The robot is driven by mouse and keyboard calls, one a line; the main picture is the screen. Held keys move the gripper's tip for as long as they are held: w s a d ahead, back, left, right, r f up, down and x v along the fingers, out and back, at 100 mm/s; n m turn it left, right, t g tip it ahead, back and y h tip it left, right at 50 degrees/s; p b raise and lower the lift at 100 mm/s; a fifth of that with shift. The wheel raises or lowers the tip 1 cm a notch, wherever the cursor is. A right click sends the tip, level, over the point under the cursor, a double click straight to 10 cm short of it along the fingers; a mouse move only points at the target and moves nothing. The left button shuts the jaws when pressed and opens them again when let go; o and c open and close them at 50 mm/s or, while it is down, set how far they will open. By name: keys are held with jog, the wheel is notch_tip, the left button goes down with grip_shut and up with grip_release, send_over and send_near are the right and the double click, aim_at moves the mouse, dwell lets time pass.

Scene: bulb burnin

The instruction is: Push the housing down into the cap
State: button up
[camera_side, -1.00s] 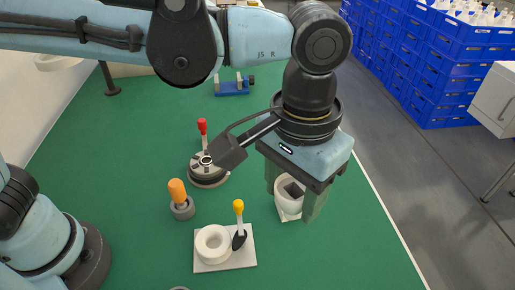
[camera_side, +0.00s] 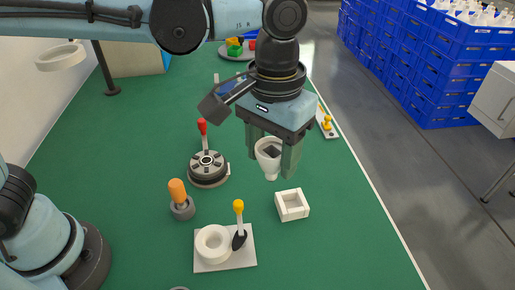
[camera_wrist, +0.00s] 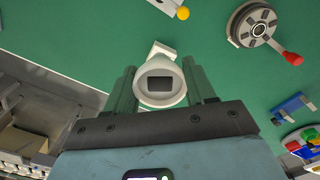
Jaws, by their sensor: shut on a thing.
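My gripper (camera_side: 271,166) is shut on a white housing (camera_side: 269,162), a tapered cup with a dark rectangular opening at its top. It holds the housing upright in the air, behind a white square holder (camera_side: 292,205). The wrist view shows the housing (camera_wrist: 160,80) between the two fingers (camera_wrist: 160,68). A white ring (camera_side: 213,244), which looks like the cap, sits on a white plate (camera_side: 209,266) at the front left, well apart from the housing. A clamp with a yellow knob (camera_side: 238,206) stands beside the ring on that plate.
A dark round fixture with a red-knobbed lever (camera_side: 207,165) stands left of my gripper. An orange-handled tool in a grey base (camera_side: 179,200) is nearer. A round tray with coloured blocks (camera_side: 236,50) lies far back. The green table (camera_side: 330,240) is clear at front right.

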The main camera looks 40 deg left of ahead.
jog(key=w+a+f+n, duration=0.2)
jog(key=a, duration=0.8)
jog(key=w+a+f+n, duration=0.2)
jog(key=a+f+n, duration=0.1)
jog(key=a, duration=0.7)
jog(key=shift+s+a+f, duration=0.1)
jog(key=shift+s+f, duration=0.05)
jog(key=shift+f, duration=1.15)
jog(key=shift+s+f, duration=0.1)
jog(key=shift+f, duration=1.2)
jog(key=shift+f, duration=0.4)
jog(key=shift+f, duration=0.3)
jog(key=shift+f, duration=0.8)
jog(key=o, duration=1.1)
